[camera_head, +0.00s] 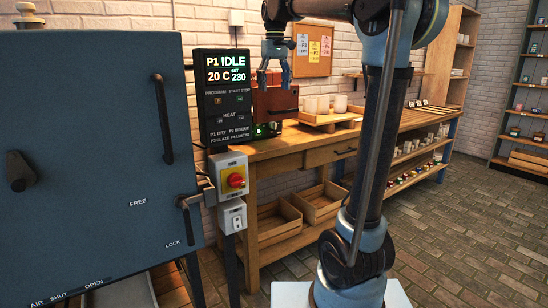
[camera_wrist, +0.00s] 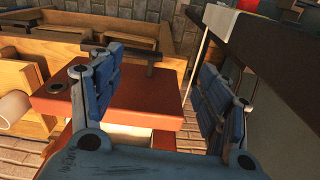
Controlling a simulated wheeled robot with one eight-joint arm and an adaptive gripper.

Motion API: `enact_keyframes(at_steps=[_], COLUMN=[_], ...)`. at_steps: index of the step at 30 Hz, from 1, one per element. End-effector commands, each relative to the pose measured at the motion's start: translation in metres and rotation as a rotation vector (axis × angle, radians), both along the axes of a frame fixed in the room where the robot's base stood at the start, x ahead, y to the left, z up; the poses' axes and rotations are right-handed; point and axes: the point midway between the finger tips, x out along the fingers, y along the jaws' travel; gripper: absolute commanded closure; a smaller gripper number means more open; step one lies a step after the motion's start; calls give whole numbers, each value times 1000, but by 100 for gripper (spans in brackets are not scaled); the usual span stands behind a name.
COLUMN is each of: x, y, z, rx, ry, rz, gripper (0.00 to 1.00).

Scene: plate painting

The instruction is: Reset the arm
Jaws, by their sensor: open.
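My gripper (camera_head: 274,84) hangs fingers down in the upper middle of the head view, over the workbench and to the right of the kiln's control panel. Its two blue fingers are spread apart, with nothing between them. They show in the wrist view too, where my gripper (camera_wrist: 158,85) is over a reddish-brown box (camera_wrist: 145,108). This box (camera_head: 276,103) stands just below the fingertips in the head view. I cannot tell whether the fingers touch it.
A blue-grey kiln (camera_head: 95,130) with handles fills the left. Its control panel (camera_head: 224,95) reads P1 IDLE, 20 C, set 230. A wooden workbench (camera_head: 270,150) holds a tray (camera_head: 330,118) of pale cups. Shelves stand at the right. The brick floor (camera_head: 460,230) is clear.

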Motion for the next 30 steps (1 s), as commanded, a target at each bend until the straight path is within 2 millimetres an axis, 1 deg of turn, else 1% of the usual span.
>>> enact_keyframes(at_steps=[5, 9, 14, 18, 23, 29, 30], x=[-28, -58, -94, -127, -166, -215, -224], y=[-31, -60, -89, -113, -136, -160, -164], z=[-25, -55, -94, -132, -179, -245, -259], rx=[5, 11, 18, 23, 28, 34, 34], ry=[-15, -33, -51, -69, -91, -115, -121], rz=[-51, -103, -161, -213, -272, -348, -362], gripper=[30, 30, 30, 30, 30, 30, 30])
